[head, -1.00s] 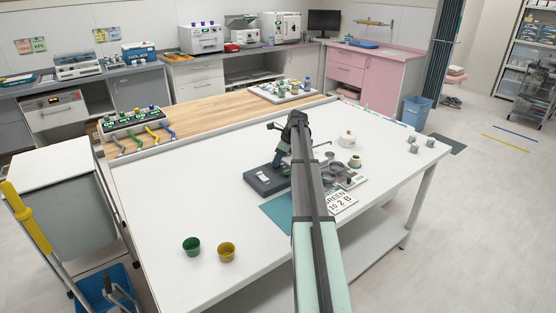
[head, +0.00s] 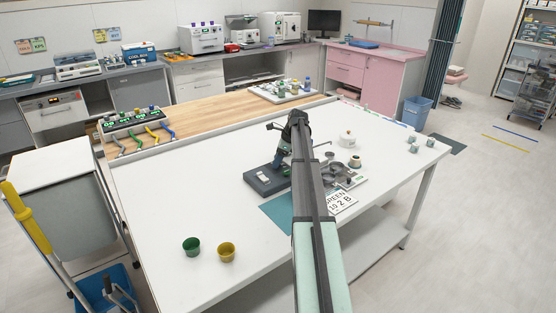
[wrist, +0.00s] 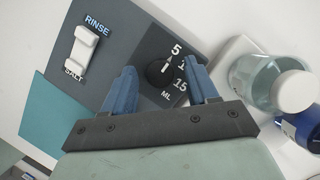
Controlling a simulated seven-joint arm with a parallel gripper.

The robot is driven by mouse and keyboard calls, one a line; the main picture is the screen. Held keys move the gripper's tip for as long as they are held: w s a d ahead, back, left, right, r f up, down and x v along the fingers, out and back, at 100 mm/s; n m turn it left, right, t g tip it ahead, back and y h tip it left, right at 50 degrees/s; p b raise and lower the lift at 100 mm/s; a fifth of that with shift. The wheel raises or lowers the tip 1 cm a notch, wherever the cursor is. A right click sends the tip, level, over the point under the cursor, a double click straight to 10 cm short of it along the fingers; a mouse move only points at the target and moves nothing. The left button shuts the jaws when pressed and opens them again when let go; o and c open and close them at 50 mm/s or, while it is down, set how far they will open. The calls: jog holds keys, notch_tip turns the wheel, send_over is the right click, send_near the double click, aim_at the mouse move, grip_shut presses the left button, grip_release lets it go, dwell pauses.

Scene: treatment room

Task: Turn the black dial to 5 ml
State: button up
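The black dial (wrist: 158,73) sits on a dark panel of the grey dispenser box (wrist: 110,45) in the wrist view. White labels 5, a partly covered number starting with 1, 15 and ML surround it. A small white mark on the dial points towards the upper right, near the 5; its exact setting is hard to tell. My gripper (wrist: 163,71) is open, its blue fingers on either side of the dial. I cannot tell whether they touch it. In the head view the dispenser box (head: 262,181) stands on the white table, and my arm hides its dial.
A white switch (wrist: 82,48) labelled RINSE and SALT is on the same box. A clear bottle with a white cap (wrist: 292,90) stands close to the right finger. A green cup (head: 191,246) and a yellow cup (head: 226,252) stand at the table's front left, with free room around.

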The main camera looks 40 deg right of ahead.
jog(key=v, duration=1.3)
jog(key=shift+r, duration=0.35)
jog(key=shift+s+d, duration=0.15)
